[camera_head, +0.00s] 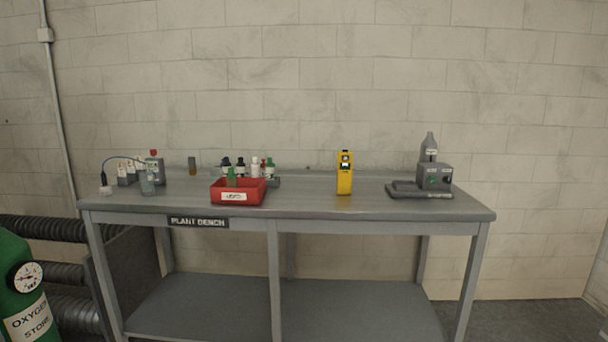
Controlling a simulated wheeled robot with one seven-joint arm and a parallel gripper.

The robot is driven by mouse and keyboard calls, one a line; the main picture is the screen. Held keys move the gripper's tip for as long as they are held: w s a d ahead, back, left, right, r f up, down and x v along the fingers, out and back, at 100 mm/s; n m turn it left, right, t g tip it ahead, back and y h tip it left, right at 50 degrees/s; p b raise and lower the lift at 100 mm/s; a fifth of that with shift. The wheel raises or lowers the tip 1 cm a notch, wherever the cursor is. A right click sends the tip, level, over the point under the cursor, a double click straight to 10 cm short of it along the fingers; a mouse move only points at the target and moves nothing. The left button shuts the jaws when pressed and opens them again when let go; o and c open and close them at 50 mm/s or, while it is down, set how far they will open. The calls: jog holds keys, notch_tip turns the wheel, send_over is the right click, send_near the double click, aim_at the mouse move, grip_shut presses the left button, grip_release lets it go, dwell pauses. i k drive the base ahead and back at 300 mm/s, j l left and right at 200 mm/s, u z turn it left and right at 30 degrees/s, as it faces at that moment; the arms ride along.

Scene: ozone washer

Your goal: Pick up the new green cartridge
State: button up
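A small green item (232,176) stands upright in the red bin (239,197) left of centre on the bench; the bin's white label is too small to read. Another green item (270,167) stands behind the bin's right side, in a row of small bottles, partly hidden. I cannot tell which of these is the new green cartridge. My gripper is not in view.
A green oxygen cylinder (20,290) stands at left. The bench top between meter and device is clear.

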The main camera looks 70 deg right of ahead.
aim_at(270, 166)
jog(key=z, duration=2.6)
jog(key=k+l+u, duration=0.1)
jog(key=l, duration=1.35)
